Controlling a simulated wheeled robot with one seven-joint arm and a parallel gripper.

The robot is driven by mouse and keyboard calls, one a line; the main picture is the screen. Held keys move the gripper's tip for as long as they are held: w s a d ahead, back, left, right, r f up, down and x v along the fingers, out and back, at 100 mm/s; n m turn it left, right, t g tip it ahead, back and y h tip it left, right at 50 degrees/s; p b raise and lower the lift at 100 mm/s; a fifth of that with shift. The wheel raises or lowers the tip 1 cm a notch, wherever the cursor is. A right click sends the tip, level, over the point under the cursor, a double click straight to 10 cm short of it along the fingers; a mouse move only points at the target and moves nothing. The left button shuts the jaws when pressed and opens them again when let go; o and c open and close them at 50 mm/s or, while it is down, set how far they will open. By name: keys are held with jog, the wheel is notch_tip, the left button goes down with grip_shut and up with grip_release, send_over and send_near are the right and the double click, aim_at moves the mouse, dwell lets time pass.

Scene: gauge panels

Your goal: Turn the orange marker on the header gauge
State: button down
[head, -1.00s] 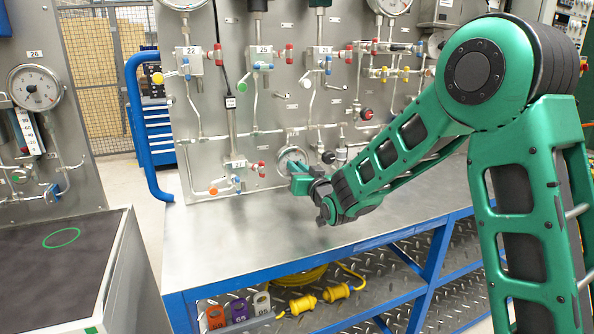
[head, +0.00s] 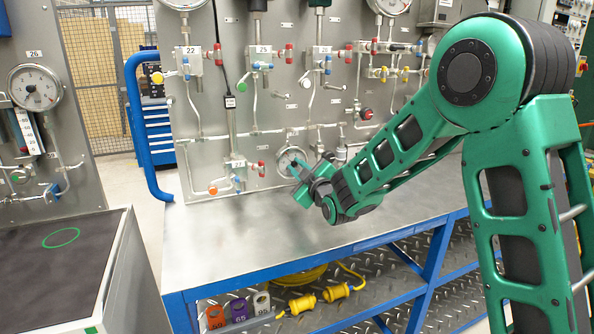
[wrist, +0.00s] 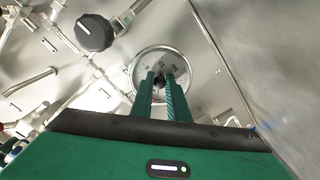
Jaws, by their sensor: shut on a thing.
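A small round gauge with a metal rim (head: 291,155) sits low on the middle panel, just above the bench. It also shows in the wrist view (wrist: 137,66), straight ahead of my fingers. My gripper (head: 293,166) reaches its face, and in the wrist view the two green fingertips (wrist: 159,77) are close together on a small dark piece at the dial's centre. The fingers hide the lower part of the dial. I cannot make out an orange colour on the marker or where it points.
A black knob with a white line (wrist: 95,32) is up and left of the gauge in the wrist view. An orange knob (head: 213,191) and valves are left of the gauge. The metal bench top (head: 240,240) is clear. A blue rail (head: 142,130) stands at its left end.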

jog(key=shift+d+f+n, duration=0.1)
jog(key=shift+f+n, duration=0.1)
jog(key=shift+n, duration=0.45)
jog(key=shift+f+n, duration=0.15)
jog(key=shift+n, duration=0.5)
jog(key=c, duration=1.7)
grip_release()
jog(key=shift+r, duration=0.2)
jog(key=v, duration=1)
jog(key=shift+s+d, duration=0.15)
jog(key=shift+s, duration=0.1)
